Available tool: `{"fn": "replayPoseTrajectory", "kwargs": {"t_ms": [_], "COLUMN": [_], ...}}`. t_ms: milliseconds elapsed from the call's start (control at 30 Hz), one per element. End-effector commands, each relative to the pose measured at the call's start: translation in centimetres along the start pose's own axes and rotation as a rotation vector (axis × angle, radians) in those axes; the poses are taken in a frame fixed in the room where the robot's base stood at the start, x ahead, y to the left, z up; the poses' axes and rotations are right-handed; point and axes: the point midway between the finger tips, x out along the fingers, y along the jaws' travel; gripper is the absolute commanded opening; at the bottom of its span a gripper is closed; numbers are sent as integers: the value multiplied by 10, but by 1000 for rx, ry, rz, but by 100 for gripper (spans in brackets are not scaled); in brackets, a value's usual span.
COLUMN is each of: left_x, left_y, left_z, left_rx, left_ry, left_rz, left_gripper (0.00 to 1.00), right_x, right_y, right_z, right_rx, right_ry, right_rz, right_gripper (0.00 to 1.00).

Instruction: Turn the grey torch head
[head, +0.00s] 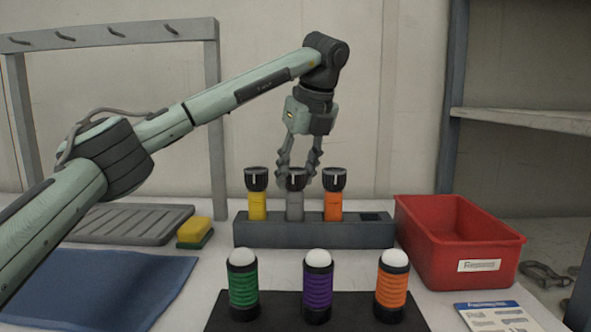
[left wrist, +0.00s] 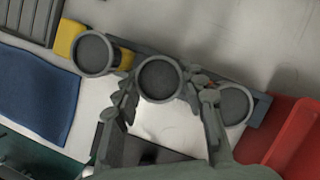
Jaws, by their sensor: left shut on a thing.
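The grey torch (head: 295,207) stands upright in the middle of a dark rack (head: 312,232), between a yellow torch (head: 257,204) and an orange torch (head: 333,206). Each torch has a black head on top. My left gripper (head: 297,181) points down from above and is shut on the grey torch's head, with a finger on either side. In the left wrist view the round head (left wrist: 160,78) sits between my two fingertips. The torches on both sides are close to my fingers. My right gripper does not show.
In front, a black base (head: 347,313) holds green, purple and orange lanterns with white domes. A red bin (head: 455,245) stands to the right of the rack. A yellow and green sponge (head: 195,232), a drying tray (head: 130,223) and a blue cloth (head: 100,290) lie to the left.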

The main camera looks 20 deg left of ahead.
Motion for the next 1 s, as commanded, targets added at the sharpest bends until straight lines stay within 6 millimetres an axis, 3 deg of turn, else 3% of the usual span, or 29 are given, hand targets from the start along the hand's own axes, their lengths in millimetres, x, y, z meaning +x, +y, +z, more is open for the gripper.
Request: {"fn": "replayPoseTrajectory", "kwargs": {"t_ms": [400,900,933,1000], "left_x": [-1,0,0,0], "left_y": [-1,-1,-1,-1], "left_z": [0,-1,-1,-1], "left_rx": [-151,-166,-166,-166], "left_ry": [1,2,2,1], "left_rz": [64,70,70,70], "left_gripper": [12,12,42,50], "right_x": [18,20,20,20], "right_y": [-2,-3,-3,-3], "right_z": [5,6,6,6], "right_rx": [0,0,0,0], "right_ry": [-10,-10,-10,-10], "right_rz": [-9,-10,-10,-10], "right_gripper": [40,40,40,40]}}
